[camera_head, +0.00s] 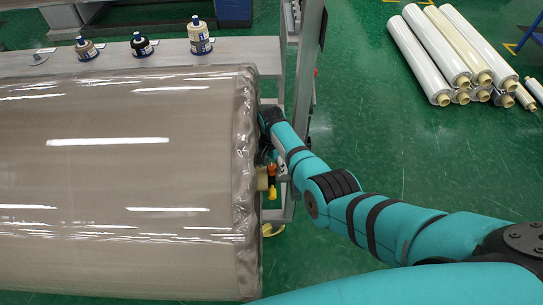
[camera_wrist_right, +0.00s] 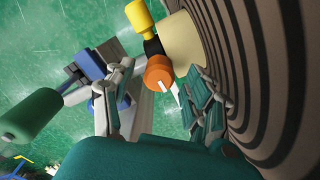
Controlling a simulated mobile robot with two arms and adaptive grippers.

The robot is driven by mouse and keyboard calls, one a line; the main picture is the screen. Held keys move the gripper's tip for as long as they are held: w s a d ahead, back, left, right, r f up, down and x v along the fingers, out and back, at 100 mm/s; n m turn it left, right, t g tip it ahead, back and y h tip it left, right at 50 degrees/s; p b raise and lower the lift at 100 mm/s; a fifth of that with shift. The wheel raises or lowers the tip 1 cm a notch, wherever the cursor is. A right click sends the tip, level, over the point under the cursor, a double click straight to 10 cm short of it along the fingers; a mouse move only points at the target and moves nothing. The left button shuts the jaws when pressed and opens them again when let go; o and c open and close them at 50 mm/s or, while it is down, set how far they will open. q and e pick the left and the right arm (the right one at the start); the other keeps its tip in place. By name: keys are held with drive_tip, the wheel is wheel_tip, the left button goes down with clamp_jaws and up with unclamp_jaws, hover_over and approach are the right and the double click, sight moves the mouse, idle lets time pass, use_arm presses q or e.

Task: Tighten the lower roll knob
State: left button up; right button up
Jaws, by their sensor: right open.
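A large wrapped roll (camera_head: 110,190) in clear film fills the left of the head view. At its right end, a cream core (camera_wrist_right: 186,45) carries an orange knob (camera_head: 271,169) and a yellow part (camera_head: 272,191). In the right wrist view, the orange knob (camera_wrist_right: 158,72) has a white mark, and the yellow part (camera_wrist_right: 138,16) sits on a black stem. My right gripper (camera_wrist_right: 157,78) is open, with one finger on each side of the orange knob. Contact cannot be told. In the head view, my right gripper (camera_head: 280,171) is small and partly hidden. My left gripper is not in view.
The roll's ringed end face (camera_wrist_right: 265,70) is close to the right finger. A grey frame post (camera_head: 303,75) stands behind my right arm. Stacked rolls (camera_head: 440,55) lie on the green floor at back right.

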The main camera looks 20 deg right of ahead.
sight(272, 166)
wheel_tip(272, 166, up, 12)
drive_tip(key=shift+f, duration=0.2)
idle(0.4)
